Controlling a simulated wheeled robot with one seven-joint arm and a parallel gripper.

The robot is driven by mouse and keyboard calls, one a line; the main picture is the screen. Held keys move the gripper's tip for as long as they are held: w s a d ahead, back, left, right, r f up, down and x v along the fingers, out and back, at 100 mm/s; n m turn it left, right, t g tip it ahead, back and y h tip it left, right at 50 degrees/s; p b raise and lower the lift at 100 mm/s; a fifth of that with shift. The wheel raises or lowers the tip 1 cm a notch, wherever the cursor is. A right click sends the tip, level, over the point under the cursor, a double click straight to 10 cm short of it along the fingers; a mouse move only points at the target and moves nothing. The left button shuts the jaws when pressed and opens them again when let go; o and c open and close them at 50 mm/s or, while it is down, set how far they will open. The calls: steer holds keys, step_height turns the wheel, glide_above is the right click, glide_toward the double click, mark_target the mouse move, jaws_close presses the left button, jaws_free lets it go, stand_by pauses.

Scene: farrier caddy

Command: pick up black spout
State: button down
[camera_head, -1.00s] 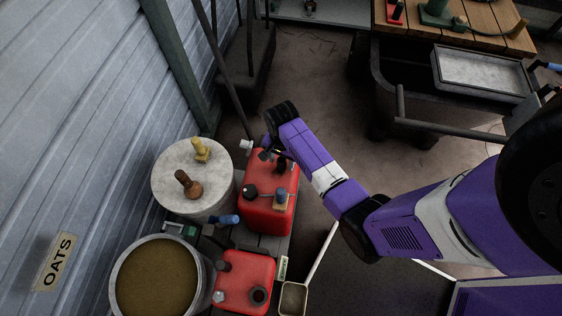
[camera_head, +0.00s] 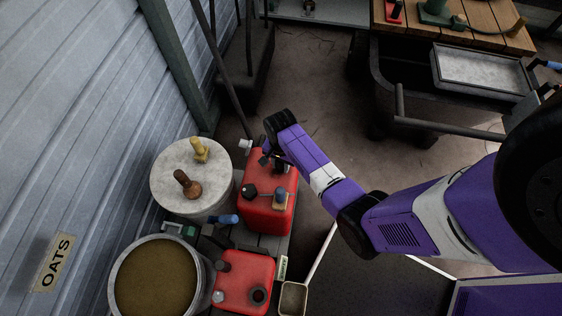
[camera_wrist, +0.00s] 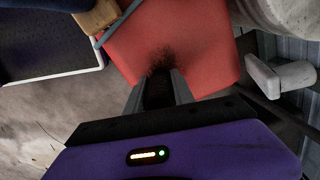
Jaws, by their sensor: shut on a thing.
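The black spout (camera_wrist: 158,90) shows as a dark piece between my gripper's fingers in the wrist view, with the red can (camera_wrist: 175,40) just beyond it. My gripper (camera_wrist: 160,80) is shut on it. In the head view my gripper (camera_head: 268,158) is low over the far end of the larger red can (camera_head: 266,212). Dark parts overlap there, so the spout's outline and whether it touches the can are unclear.
A pale drum (camera_head: 165,178) with a brown-handled item (camera_head: 186,183) and a yellow item (camera_head: 200,150) stands left of the can. A black cap (camera_head: 249,192) and a blue-and-tan item (camera_head: 281,198) sit on the can. A smaller red can (camera_head: 240,283) and an oats bucket (camera_head: 118,270) are nearer.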

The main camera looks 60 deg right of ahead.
steer(key=shift+r, duration=0.15)
step_height(320, 180, up, 20)
steer(key=p, duration=0.2)
stand_by(0.3)
steer(key=c, duration=1.9)
jaws_free()
steer(key=shift+c, duration=0.2)
jaws_close()
